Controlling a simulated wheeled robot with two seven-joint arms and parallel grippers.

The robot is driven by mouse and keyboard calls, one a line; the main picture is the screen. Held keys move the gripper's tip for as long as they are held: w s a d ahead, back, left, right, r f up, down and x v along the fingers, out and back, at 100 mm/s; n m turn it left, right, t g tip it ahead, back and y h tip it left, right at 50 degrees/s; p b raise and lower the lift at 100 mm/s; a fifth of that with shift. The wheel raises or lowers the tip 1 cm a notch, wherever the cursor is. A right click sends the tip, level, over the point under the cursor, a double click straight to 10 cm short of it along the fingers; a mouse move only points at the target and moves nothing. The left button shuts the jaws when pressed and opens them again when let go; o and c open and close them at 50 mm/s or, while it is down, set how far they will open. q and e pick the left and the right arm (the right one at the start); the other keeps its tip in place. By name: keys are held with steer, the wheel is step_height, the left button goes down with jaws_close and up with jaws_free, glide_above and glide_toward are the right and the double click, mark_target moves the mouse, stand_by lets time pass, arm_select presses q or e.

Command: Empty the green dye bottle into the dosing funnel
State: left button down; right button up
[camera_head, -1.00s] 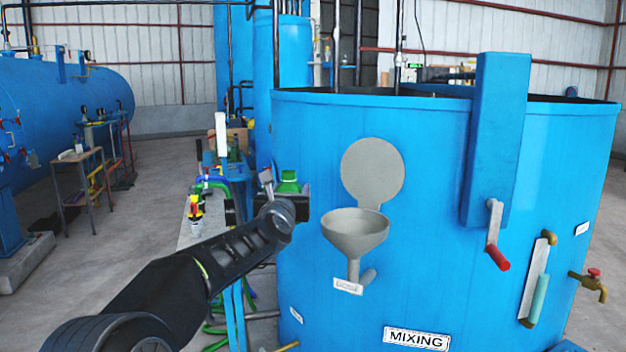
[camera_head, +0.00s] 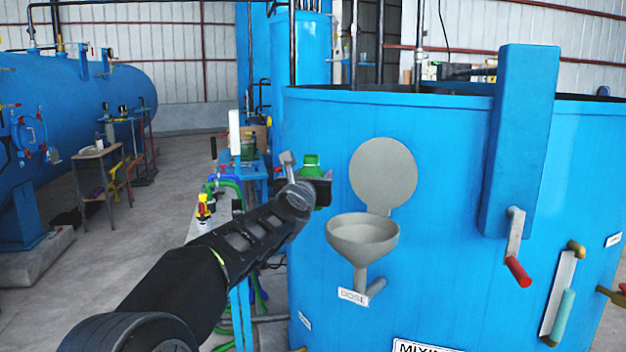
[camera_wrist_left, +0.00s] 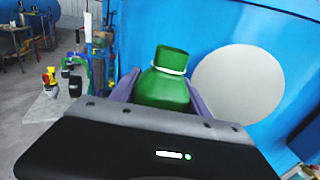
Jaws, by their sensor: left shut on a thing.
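The green dye bottle (camera_head: 311,166) is upright in my left gripper (camera_head: 318,187), which is shut on it. In the left wrist view the bottle (camera_wrist_left: 166,82) shows its green cap, a pale ring at the neck and its shoulders between the fingers (camera_wrist_left: 165,98). Its lower part is hidden by the gripper. The grey dosing funnel (camera_head: 362,238) is fixed to the blue mixing tank, with its round lid (camera_head: 383,173) raised behind it. The bottle is to the left of the funnel and higher than its rim, apart from it. My right gripper is not in view.
The blue mixing tank (camera_head: 450,250) fills the right side. A crank with a red grip (camera_head: 518,271) sticks out right of the funnel. A narrow bench (camera_head: 207,221) with a yellow-and-red bottle (camera_head: 203,208) stands left of the tank.

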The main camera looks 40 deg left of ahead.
arm_select(q)
steer(key=shift+w+d+r+m+p, duration=0.2)
steer(key=shift+w+d+m+p, duration=0.15)
steer(key=shift+d+m+p, duration=0.25)
steer(key=shift+w+d+r+m+p, duration=0.2)
steer(key=shift+w+d+m+p, duration=0.15)
steer(key=shift+m+p, duration=0.4)
steer(key=m, duration=0.2)
steer(key=m+p, duration=0.1)
steer(key=m, duration=0.4)
steer(key=shift+d+f, duration=0.1)
steer(key=shift+f, duration=0.25)
steer(key=m, duration=0.2)
steer(key=shift+s+f+m, duration=0.1)
steer(key=shift+f+m, duration=0.25)
steer(key=shift+f, duration=0.1)
